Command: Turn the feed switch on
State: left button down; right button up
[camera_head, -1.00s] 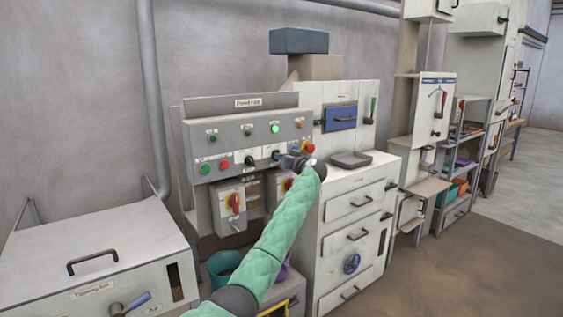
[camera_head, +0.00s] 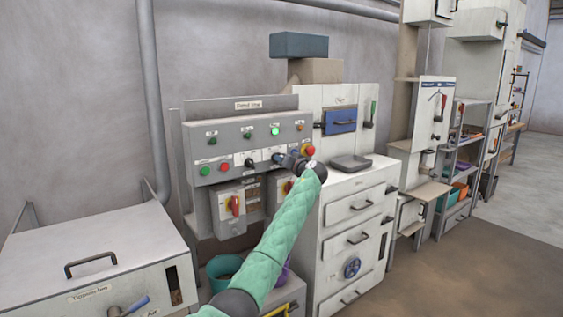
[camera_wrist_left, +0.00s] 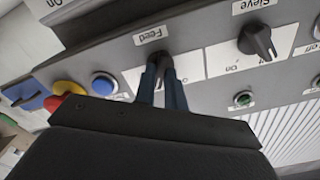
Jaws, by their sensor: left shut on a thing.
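The feed switch (camera_wrist_left: 160,58) is a black rotary knob under a "Feed" label in the left wrist view, on a white plate marked "On". My left gripper (camera_wrist_left: 163,75) is shut on it, with its two blue fingers on either side of the knob. In the head view my left gripper (camera_head: 289,162) is at the lower right part of the grey control panel (camera_head: 226,132). The knob is mostly hidden there by the gripper. How far the knob is turned cannot be told. My right gripper is not in view.
The Sieve knob (camera_wrist_left: 257,40) sits beside the feed switch. A blue button (camera_wrist_left: 104,84) and a red button with a yellow collar (camera_wrist_left: 66,90) are on the other side. A green lamp (camera_head: 275,131) is lit. A white drawer cabinet (camera_head: 352,205) stands right of the panel.

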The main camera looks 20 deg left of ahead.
pick_arm(q)
jog(key=c, duration=1.5)
grip_release()
jog(key=shift+d, duration=0.15)
jog(key=shift+o, duration=0.2)
